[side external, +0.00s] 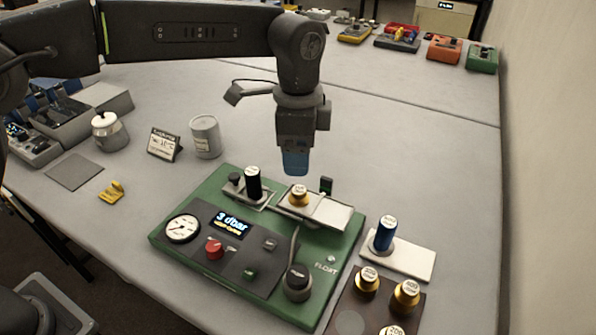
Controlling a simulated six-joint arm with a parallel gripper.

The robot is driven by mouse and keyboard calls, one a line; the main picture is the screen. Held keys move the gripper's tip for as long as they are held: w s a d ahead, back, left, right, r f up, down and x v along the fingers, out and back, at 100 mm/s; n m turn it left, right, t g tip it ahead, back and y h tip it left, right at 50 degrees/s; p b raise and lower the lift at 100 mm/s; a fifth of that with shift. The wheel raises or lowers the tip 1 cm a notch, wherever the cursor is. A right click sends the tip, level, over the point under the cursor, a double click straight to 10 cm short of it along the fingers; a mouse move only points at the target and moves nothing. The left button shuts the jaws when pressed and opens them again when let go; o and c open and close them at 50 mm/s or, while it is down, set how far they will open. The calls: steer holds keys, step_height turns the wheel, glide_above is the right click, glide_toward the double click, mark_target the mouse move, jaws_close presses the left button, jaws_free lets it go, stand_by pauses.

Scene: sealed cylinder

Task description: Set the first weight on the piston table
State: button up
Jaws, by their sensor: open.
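One brass weight (299,196) with a pale labelled top stands upright toward the left end of a light flat plate (332,213) on the green unit (340,262); I take this plate area to be the piston table. My gripper (295,168) points straight down with blue fingertips, just above and behind this weight in the picture. It is open and apart from the weight. Other brass weights (368,281) stand on a dark board (338,303) at the lower right, beside a bare round spot (350,320).
A black cylinder (253,183) stands on the unit to the left. A blue cylinder (386,233) stands on a white pad (414,262) to the right. A gauge (182,229), display and knobs fill the unit's front. A grey canister (205,137) and a sign (163,144) stand behind left.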

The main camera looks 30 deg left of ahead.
steer(key=shift+r, duration=1.5)
steer(key=s+a+r+n+t, duration=0.25)
steer(key=s+a+n, duration=0.2)
steer(key=a, duration=0.35)
steer(key=s+a+r+n+t, duration=0.1)
steer(key=s+a+r+n, duration=0.25)
steer(key=s+a, duration=0.35)
steer(key=s+a+f+n+t, duration=0.2)
steer(key=s+a+f+n, duration=0.3)
steer(key=s+a, duration=0.3)
steer(key=s+f, duration=0.1)
steer(key=s, duration=0.2)
steer(key=shift+s+a, duration=0.3)
steer(key=shift+s, duration=0.05)
